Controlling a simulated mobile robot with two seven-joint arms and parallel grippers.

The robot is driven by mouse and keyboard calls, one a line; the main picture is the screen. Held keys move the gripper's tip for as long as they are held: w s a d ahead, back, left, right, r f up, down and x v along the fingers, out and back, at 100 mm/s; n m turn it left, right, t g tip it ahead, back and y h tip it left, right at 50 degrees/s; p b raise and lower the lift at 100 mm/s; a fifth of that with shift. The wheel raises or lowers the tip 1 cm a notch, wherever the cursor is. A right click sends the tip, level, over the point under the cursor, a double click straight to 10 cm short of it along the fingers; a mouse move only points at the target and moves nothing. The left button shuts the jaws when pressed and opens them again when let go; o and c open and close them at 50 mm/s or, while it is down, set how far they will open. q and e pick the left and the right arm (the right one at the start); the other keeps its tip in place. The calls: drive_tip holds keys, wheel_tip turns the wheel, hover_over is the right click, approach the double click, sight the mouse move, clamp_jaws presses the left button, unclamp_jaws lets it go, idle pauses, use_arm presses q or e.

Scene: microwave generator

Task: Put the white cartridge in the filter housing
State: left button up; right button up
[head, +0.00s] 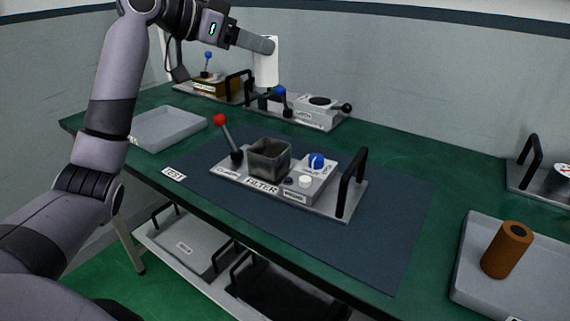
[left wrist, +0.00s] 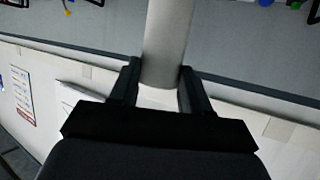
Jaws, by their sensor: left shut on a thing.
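My left gripper (head: 266,46) is shut on the white cartridge (head: 267,66), which hangs upright in the air above the back of the green table. The left wrist view shows the pale cylinder (left wrist: 167,42) between the two dark fingers (left wrist: 158,92). The filter housing (head: 268,159) is an open grey square box on the plate marked FILTER, at the middle of the table. The held cartridge is apart from it, higher and farther back. The inside bottom of the housing is not clear. My right gripper is not in view.
A red-knobbed lever (head: 221,121) stands left of the housing, and a black handle (head: 351,181) to its right. A brown cylinder (head: 507,250) stands in the right tray (head: 466,268). The left tray (head: 168,128) looks empty. Other modules (head: 317,111) stand along the back.

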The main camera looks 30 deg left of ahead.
use_arm(q)
drive_tip(key=shift+w+d+f, duration=0.1)
drive_tip(key=shift+w+f, duration=0.05)
wheel_tip(320, 180, down, 20)
drive_tip(key=shift+r+b, duration=0.15)
drive_tip(key=shift+b, duration=1.05)
drive_tip(key=o, duration=0.8)
